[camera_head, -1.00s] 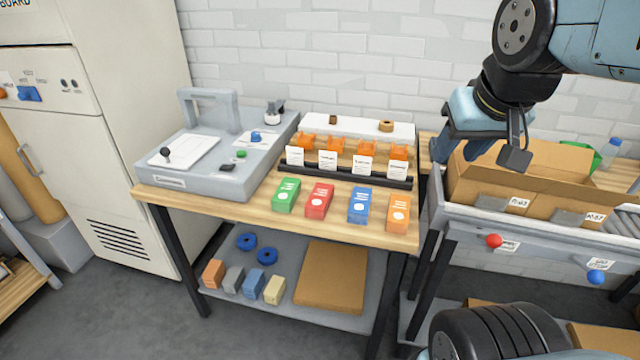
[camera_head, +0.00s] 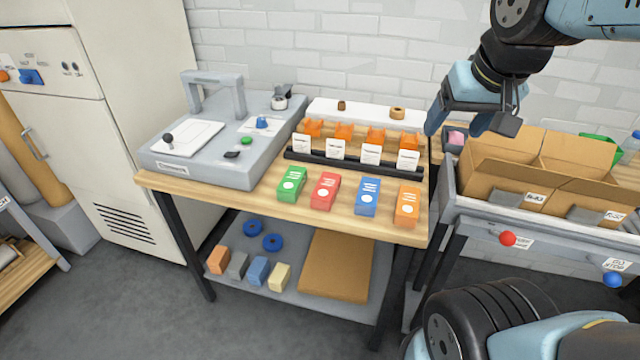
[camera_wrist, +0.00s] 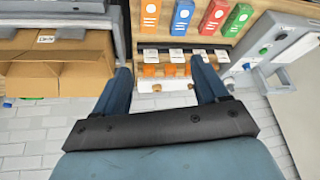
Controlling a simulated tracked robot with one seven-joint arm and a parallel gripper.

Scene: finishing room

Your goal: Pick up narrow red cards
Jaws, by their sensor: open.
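The narrow red card pack (camera_head: 325,191) lies on the wooden table, between a green pack (camera_head: 292,184) on its left and a blue pack (camera_head: 367,196) on its right. In the wrist view the red pack (camera_wrist: 211,18) is near the top edge, partly cut off. My gripper (camera_head: 457,132) is open and empty, raised at the table's right end beside the cardboard box. In the wrist view my gripper (camera_wrist: 160,80) has its two fingers spread wide, with nothing between them but the table and wall beyond.
An orange pack (camera_head: 407,206) lies at the right of the row. Behind stand a black rail (camera_head: 350,170) with white labels and orange holders (camera_head: 344,132). A grey machine (camera_head: 200,165) fills the table's left. A cardboard box (camera_head: 510,190) sits on the right bench.

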